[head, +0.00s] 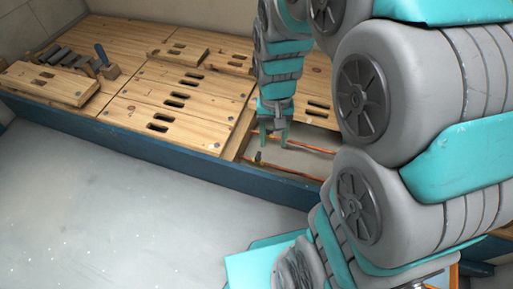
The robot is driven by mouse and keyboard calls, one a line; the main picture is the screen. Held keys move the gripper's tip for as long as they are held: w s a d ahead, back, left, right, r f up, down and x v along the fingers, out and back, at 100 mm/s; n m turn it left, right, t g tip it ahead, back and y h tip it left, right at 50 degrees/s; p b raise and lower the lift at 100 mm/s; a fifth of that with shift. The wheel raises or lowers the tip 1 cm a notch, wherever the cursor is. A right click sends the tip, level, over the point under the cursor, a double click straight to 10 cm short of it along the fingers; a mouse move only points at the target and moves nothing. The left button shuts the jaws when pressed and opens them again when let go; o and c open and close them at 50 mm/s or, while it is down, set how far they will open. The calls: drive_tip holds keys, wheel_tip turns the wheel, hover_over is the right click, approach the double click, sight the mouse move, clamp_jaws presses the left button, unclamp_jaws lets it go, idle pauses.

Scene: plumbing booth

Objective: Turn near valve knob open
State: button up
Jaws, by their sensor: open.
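Two orange-copper pipes run through an open recess in the wooden bench top. The near pipe (290,171) lies closer to the bench's blue front edge and carries a small dark valve knob (258,157) near its left end. The far pipe (312,147) runs behind it, partly covered by my gripper. My gripper (274,143) points down over the recess with its green fingers apart and nothing seen between them. It is just behind and above the near knob in the picture. Whether a finger touches a pipe, and how the knob is turned, I cannot tell.
Slotted wooden panels (150,95) cover the bench around the recess. A blue rail (160,150) edges its front. Grey floor (110,220) in front is clear. My arm hides the right side.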

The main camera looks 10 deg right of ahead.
drive_tip(key=w+f+m+b, duration=0.2)
drive_tip(key=w+f, duration=0.7)
drive_tip(key=f, duration=0.2)
drive_tip(key=m+t+b, duration=0.1)
drive_tip(key=b, duration=0.1)
hover_over(258, 155)
wheel_tip(258, 155, down, 10)
drive_tip(key=shift+w+f, duration=0.1)
drive_tip(key=shift+f, duration=0.1)
drive_tip(key=shift+f+b, duration=0.35)
drive_tip(key=shift+f, duration=3.5)
drive_tip(key=shift+c, duration=0.3)
clamp_jaws()
